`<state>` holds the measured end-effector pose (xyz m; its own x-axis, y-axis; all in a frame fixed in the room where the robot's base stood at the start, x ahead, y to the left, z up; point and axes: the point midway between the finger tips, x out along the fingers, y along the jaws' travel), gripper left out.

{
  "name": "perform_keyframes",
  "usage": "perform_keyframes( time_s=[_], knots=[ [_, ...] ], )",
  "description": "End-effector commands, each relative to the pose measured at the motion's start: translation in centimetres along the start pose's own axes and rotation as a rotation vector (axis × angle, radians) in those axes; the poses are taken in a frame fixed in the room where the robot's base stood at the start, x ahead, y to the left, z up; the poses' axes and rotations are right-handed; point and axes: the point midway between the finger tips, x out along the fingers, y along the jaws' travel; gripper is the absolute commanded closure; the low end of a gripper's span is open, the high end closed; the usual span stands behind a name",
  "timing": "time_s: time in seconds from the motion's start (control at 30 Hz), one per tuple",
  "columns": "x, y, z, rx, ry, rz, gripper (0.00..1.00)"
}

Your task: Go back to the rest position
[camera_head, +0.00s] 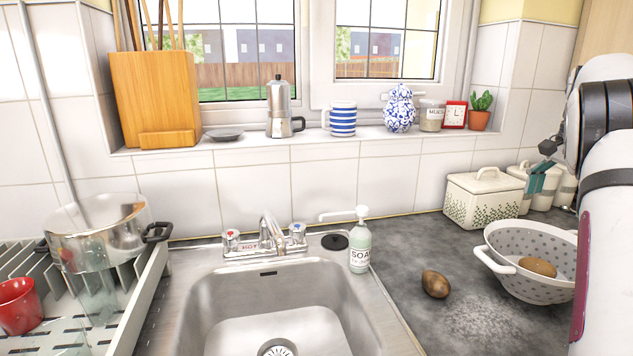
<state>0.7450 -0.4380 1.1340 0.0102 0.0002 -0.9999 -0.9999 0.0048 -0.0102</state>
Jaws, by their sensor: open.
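My arm (612,180) stands upright at the right edge, in front of the counter. A small dark jointed part (549,145) juts out to the left of it, above the white canisters, and looks like part of my gripper.
A white colander (510,240) with a brown potato-like item (538,267) stands beside my arm. Another (435,284) lies on the counter. A soap bottle (360,245) stands by the sink (205,310). A pot (98,240) and red cup (18,305) are on the left rack.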

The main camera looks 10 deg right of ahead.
Motion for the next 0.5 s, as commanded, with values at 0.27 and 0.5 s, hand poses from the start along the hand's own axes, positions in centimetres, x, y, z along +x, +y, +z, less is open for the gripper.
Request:
perform_keyframes(
  time_s=[0.27, 0.5],
  knots=[
    [-6.3, 1.0, 10.6, -0.266, 0.013, -0.087, 0.09],
    [-9.4, 4.5, 20.9, -0.555, 0.040, -0.154, 0.09]
  ],
)
